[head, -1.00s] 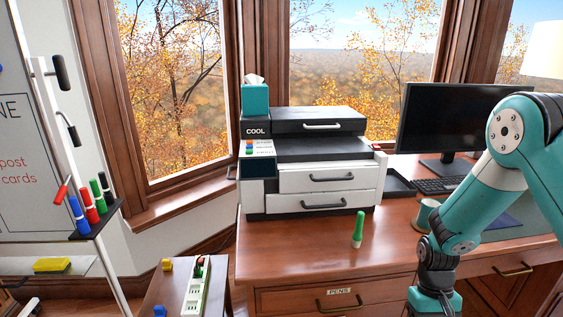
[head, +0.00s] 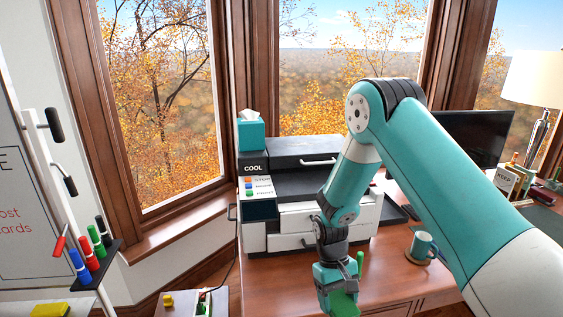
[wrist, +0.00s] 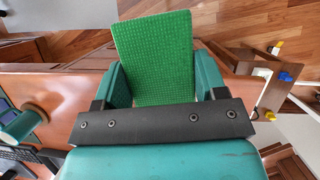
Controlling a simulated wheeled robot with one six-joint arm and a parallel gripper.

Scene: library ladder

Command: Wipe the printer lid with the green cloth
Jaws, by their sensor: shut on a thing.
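The printer (head: 285,215) stands on the desk by the window. Its dark lid (head: 285,151) is on top, with a pale handle bar at the front. My gripper (head: 341,284) is in front of the printer, lower than the lid and apart from it. It is shut on the green cloth (head: 343,303), which hangs below the fingers over the desk's front part. In the wrist view the cloth (wrist: 153,55) is a flat textured green sheet between the two teal fingers. My arm hides the printer's right part.
A teal tissue box (head: 250,134) stands on the printer's left top. A mug (head: 422,245) is to the right, before the monitor (head: 475,135). A whiteboard marker rack (head: 95,262) is at left.

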